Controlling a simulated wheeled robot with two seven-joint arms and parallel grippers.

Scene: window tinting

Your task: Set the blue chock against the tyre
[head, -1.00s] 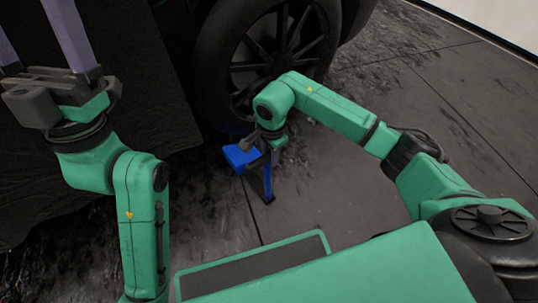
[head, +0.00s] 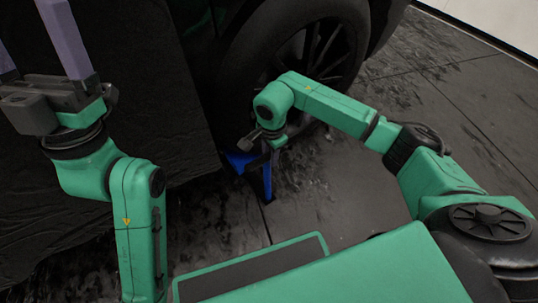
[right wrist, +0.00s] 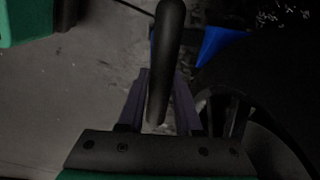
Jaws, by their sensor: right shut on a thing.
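The blue chock (head: 241,161) is low at the near left of the wheel, partly behind my right gripper (head: 266,146). My right gripper is shut on its dark handle, which runs between the purple fingers in the right wrist view (right wrist: 160,108). A blue part of the chock (right wrist: 218,44) shows there at the upper right. The black tyre (head: 234,72) stands behind the chock in the head view. I cannot tell whether chock and tyre touch. My left gripper (head: 30,38) is raised at the upper left, its fingers apart and empty.
A dark car body panel (head: 130,90) fills the left behind my left arm. The grey, smeared floor (head: 400,150) is clear to the right of the wheel. A pale wall (head: 497,22) runs along the upper right.

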